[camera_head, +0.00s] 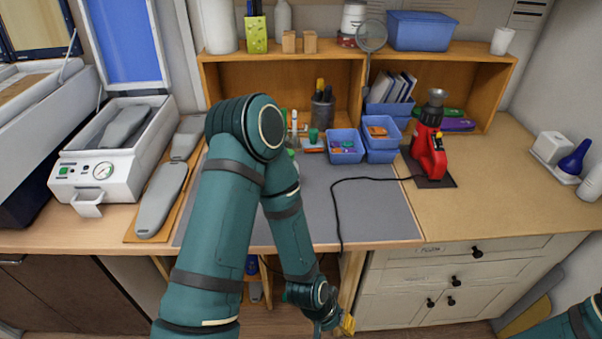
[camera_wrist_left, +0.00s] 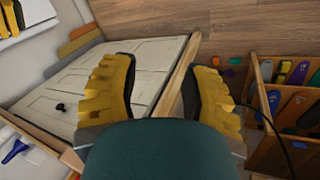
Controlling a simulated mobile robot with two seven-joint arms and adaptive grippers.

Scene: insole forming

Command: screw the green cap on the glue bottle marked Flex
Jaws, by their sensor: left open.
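My left arm reaches across the bench front, and its gripper (camera_head: 336,326) hangs low beside the drawer cabinet, mostly cut off by the bottom edge. In the left wrist view the left gripper (camera_wrist_left: 160,88) is open, with two yellow ribbed fingers wide apart and nothing between them. A small green item (camera_head: 313,135), perhaps a cap, stands at the back of the grey mat. Small bottle-like things beside it are partly hidden by my arm. No Flex marking is readable. My right gripper is out of view.
A grey mat (camera_head: 375,215) covers the middle bench, mostly clear. Blue bins (camera_head: 345,147) and a red tool (camera_head: 429,150) with a black cord stand behind. A white press (camera_head: 105,150) is left. Small coloured pieces (camera_wrist_left: 234,60) lie on the floor near a rack (camera_wrist_left: 262,110).

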